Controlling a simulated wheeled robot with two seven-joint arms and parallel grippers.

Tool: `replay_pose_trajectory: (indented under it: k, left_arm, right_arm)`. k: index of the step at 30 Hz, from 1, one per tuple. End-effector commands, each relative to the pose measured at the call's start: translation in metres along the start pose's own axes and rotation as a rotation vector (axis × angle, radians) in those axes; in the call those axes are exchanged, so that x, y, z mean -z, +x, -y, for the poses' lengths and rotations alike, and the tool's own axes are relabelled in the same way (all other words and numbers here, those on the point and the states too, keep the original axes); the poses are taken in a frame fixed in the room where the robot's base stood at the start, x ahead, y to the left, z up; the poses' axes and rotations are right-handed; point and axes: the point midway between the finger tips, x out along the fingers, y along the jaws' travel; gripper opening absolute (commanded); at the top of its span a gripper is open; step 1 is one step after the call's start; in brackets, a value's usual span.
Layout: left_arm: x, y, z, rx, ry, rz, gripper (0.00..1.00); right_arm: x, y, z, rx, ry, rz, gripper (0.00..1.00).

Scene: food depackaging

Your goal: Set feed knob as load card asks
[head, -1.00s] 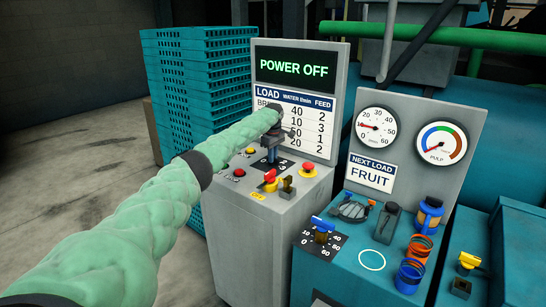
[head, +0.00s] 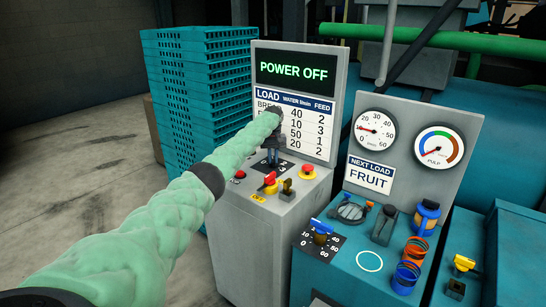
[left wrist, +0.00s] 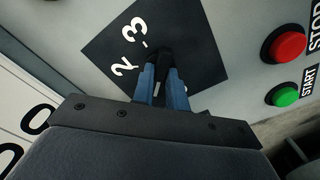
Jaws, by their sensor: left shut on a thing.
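The feed knob (left wrist: 164,52) is a dark piece on a black dial plate (left wrist: 110,45) on the grey cabinet; a 2 and a 3 show on the plate. My left gripper (left wrist: 163,82) has its blue fingers shut on the knob from above; in the head view the gripper (head: 272,150) hides most of the dial. Which number the knob points at cannot be told. The load card (head: 369,176) reads NEXT LOAD FRUIT. The load table (head: 295,120) shows FEED values 2, 3, 1, 2; my arm covers most load names. My right gripper is out of view.
The display (head: 297,69) reads POWER OFF. A red stop button (left wrist: 289,46) and green start button (left wrist: 285,95) sit beside the dial. A red-handled switch (head: 269,183) is in front. The teal bench (head: 345,283) carries another dial (head: 318,241) and blue and orange parts.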

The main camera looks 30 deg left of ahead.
Motion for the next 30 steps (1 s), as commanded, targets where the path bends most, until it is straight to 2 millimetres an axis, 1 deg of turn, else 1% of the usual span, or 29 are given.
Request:
replay_pose_trajectory:
  k: [9,17,30]
  left_arm:
    - [0.0,-0.002,-0.001,-0.001,0.299,-0.001,0.0]
    - [0.0,-0.002,0.0,-0.001,0.546,-0.001,0.0]
    - [0.001,-0.001,0.0,-0.001,0.964,-0.002,0.0]
  right_arm:
    - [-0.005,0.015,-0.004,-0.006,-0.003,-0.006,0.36]
    - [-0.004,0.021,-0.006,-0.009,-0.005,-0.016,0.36]
    - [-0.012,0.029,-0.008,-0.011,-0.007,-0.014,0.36]
